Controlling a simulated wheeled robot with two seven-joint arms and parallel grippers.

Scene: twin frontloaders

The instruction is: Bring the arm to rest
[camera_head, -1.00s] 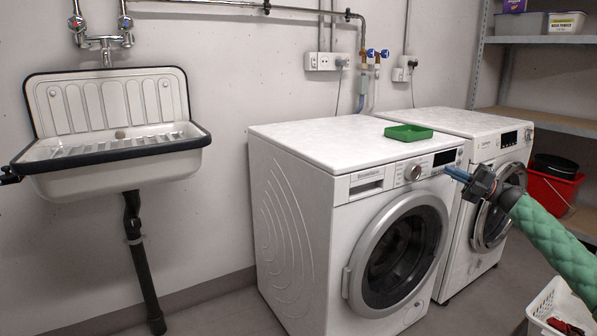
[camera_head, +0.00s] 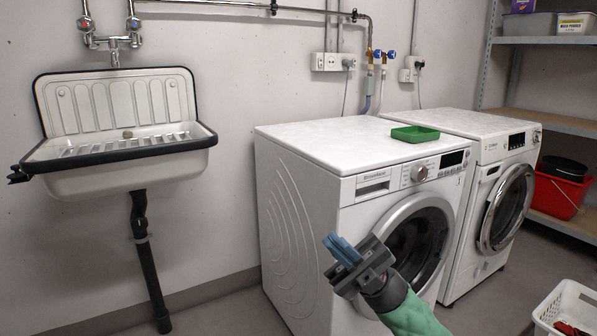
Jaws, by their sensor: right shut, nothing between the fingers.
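My right gripper (camera_head: 341,250), dark grey with blue fingers, is shut and empty. It hangs in front of the nearer white washing machine (camera_head: 285,215), at the lower left of its round door. My green-sleeved right arm comes in from the bottom of the view, and the gripper hides part of that door's ring. I cannot tell whether the gripper touches the machine. My left gripper is not in view.
A second washing machine (camera_head: 462,228) stands to the right. A green tray (camera_head: 414,134) lies on top. A white basket (camera_head: 562,302) is at the lower right. A sink (camera_head: 120,180) hangs on the left wall; a red bucket (camera_head: 558,195) sits on the right shelving.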

